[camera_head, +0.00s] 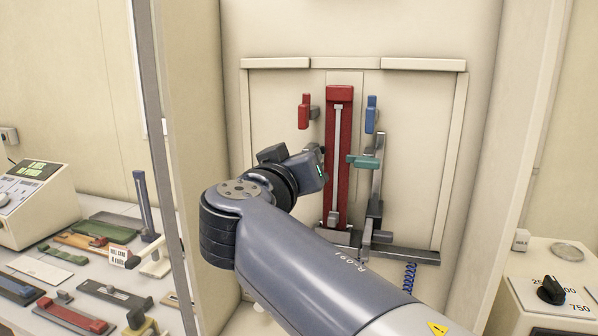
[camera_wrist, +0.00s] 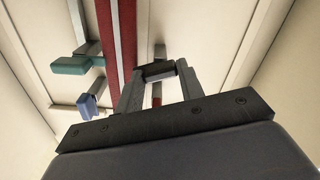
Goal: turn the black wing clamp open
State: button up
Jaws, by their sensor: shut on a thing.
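The black wing clamp (camera_wrist: 157,71) shows in the wrist view as a short dark bar between the two fingertips of my gripper (camera_wrist: 160,74). The fingers are shut on it, and its bar lies across the gap between them. In the head view my gripper (camera_head: 320,158) is at the left side of the upright red column (camera_head: 340,125). My wrist and gripper hide the black clamp there, so its angle cannot be told from that side.
A red clamp (camera_head: 304,112) is above my gripper. A blue clamp (camera_head: 371,114) and a teal clamp (camera_head: 363,161) are right of the column. A blue coiled cable (camera_head: 409,278) hangs below. A cluttered bench (camera_head: 90,208) is at left, beyond a frame post (camera_head: 166,160).

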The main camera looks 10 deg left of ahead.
jog(key=shift+n+p, duration=0.4)
jog(key=shift+n, duration=6.5)
jog(key=o, duration=1)
jog(key=s, duration=0.3)
jog(key=s+a+b, duration=0.1)
jog(key=s, duration=0.3)
jog(key=s+b, duration=0.1)
jog(key=s, duration=0.2)
jog(key=shift+s+a, duration=0.25)
jog(key=shift+s, duration=0.1)
